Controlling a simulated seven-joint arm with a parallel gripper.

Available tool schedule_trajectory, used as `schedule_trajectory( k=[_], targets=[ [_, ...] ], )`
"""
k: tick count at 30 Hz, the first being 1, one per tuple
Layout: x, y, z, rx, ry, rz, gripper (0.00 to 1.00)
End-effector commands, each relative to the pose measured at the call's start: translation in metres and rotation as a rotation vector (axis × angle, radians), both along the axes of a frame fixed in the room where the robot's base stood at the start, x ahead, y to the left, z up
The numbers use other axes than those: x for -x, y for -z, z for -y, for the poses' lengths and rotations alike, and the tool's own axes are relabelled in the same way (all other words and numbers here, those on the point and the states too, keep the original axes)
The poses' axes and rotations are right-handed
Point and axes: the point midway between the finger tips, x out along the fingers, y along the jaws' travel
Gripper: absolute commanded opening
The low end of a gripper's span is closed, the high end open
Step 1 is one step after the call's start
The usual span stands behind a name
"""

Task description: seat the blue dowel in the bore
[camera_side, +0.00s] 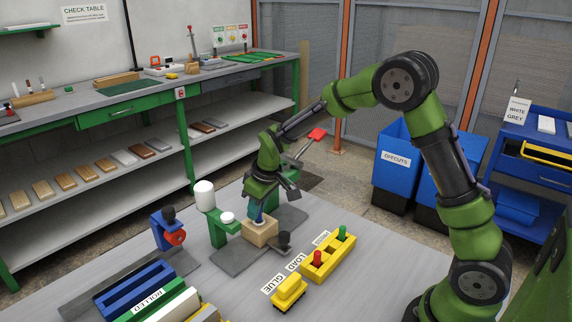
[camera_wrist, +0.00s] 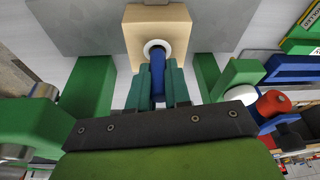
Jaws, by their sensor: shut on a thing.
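The blue dowel (camera_wrist: 158,84) stands between the teal fingers of my gripper (camera_wrist: 158,68) in the wrist view. My gripper is shut on it. The tan block (camera_wrist: 180,28) has a bore (camera_wrist: 148,43) with a white ring around its mouth. The dowel's far end overlaps the ring's opening; I cannot tell how deep it goes. In the side view my gripper (camera_side: 262,204) is just above the block (camera_side: 262,233), and a short blue piece of the dowel (camera_side: 258,216) shows upright between them. The fingers hide part of the dowel.
Green fixture posts (camera_side: 218,229) stand close beside the block. A small dark clamp (camera_side: 284,239) is just right of it. A yellow holder (camera_side: 326,262) with red and green pegs and a yellow glue block (camera_side: 289,293) lie in front. Blue bins (camera_side: 400,165) stand behind right.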

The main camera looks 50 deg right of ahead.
Motion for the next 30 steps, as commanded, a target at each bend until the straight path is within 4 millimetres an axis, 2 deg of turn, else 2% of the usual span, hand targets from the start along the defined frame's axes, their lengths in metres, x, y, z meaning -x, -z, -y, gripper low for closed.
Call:
schedule_trajectory(
  k=[15, 30],
  targets=[
    [0.0, 0.012, 0.0, 0.0, 0.001, 0.0, 0.0],
    [0.0, -0.001, 0.0, 0.0, 0.001, 0.0, 0.0]
  ],
)
